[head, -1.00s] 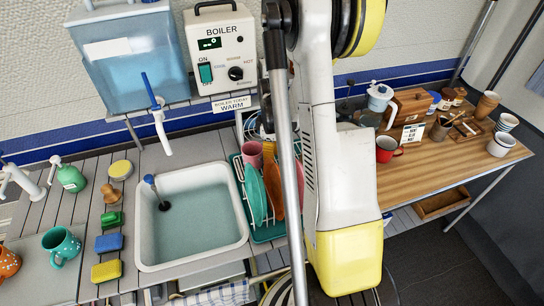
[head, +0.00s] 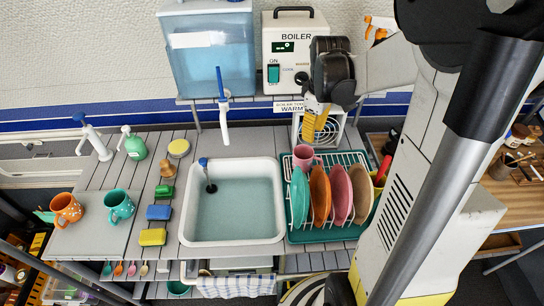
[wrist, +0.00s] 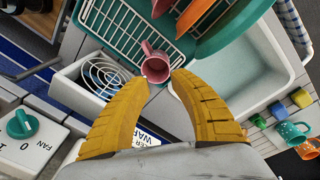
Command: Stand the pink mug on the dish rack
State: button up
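The pink mug (head: 303,153) is at the back left corner of the dish rack (head: 350,156), mouth up. It also shows in the wrist view (wrist: 155,66), with its opening toward the camera. I cannot tell whether its base rests on the rack or on the counter behind it. The rack is a wire frame on a green tray, with several plates upright in it. My gripper (wrist: 162,82), with yellow fingers, is above and behind the mug, pointing down. Its fingertips are apart, with the mug beyond them and not gripped. The fingers also show in the head view (head: 316,122).
The sink (head: 233,205) lies left of the rack. The boiler (head: 294,50) stands behind my gripper. A round-grilled fan box (head: 327,128) is behind the rack. An orange mug (head: 66,208) and a teal mug (head: 119,204) stand at the far left.

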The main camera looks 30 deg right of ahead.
jog(key=s+a+r+m+t, duration=0.1)
jog(key=s+a+r+t, duration=0.1)
jog(key=a, duration=0.5)
jog(key=s+a+r+m+t, duration=0.2)
jog(key=s+a+r, duration=0.2)
jog(key=a, duration=0.3)
jog(key=s+a+r+m+t, duration=0.2)
jog(key=s+a, duration=0.1)
jog(key=a, duration=0.4)
jog(key=shift+s+a+r, duration=0.15)
jog(key=shift+s+r, duration=0.2)
jog(key=shift+r, duration=0.05)
